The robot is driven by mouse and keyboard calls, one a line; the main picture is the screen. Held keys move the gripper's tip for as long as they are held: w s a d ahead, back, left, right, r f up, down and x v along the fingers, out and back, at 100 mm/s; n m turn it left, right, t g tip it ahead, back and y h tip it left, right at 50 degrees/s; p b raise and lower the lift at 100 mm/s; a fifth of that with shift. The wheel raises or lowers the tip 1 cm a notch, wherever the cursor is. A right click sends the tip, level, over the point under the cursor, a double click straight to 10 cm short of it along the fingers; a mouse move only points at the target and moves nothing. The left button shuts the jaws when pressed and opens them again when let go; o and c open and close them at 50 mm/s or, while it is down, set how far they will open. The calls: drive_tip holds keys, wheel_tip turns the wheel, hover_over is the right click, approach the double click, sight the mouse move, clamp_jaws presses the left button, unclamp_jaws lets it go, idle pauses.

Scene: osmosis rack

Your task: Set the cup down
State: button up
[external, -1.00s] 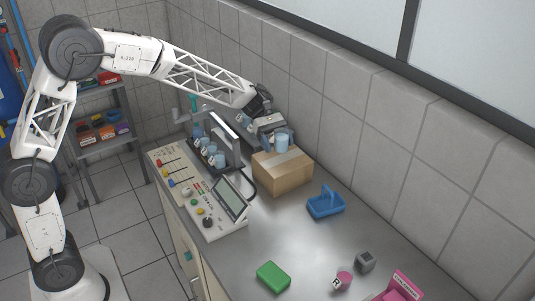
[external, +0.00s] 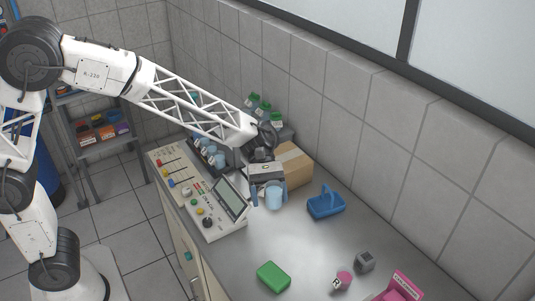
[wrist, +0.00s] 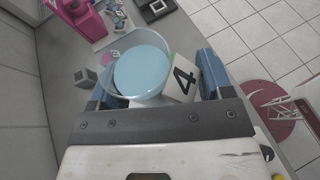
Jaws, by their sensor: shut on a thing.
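My gripper (external: 271,196) is shut on a light blue cup (external: 274,199). The cup is between the blue fingers, upright or nearly so, over the counter (external: 262,236) in front of the cardboard box. I cannot tell whether its base touches the counter. In the wrist view the cup (wrist: 142,72) shows a clear rim, a pale blue inside and a white label with a 4. Similar cups (external: 211,153) stand in a dark rack at the left, partly hidden by my arm.
The cardboard box (external: 297,168) is close behind my gripper. A control panel with a screen (external: 230,198) is at the left. A green block (external: 273,277) and pink cup (external: 343,281) are nearer the front. The middle counter is clear.

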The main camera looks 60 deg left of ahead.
wheel_tip(320, 180, down, 17)
drive_tip(key=shift+s+r, duration=0.1)
drive_tip(key=shift+d, duration=0.1)
idle(0.4)
hover_over(318, 245)
drive_tip(key=shift+f, duration=0.75)
drive_tip(key=shift+f, duration=0.1)
drive_tip(key=shift+f, duration=1.7)
drive_tip(key=shift+f, duration=0.1)
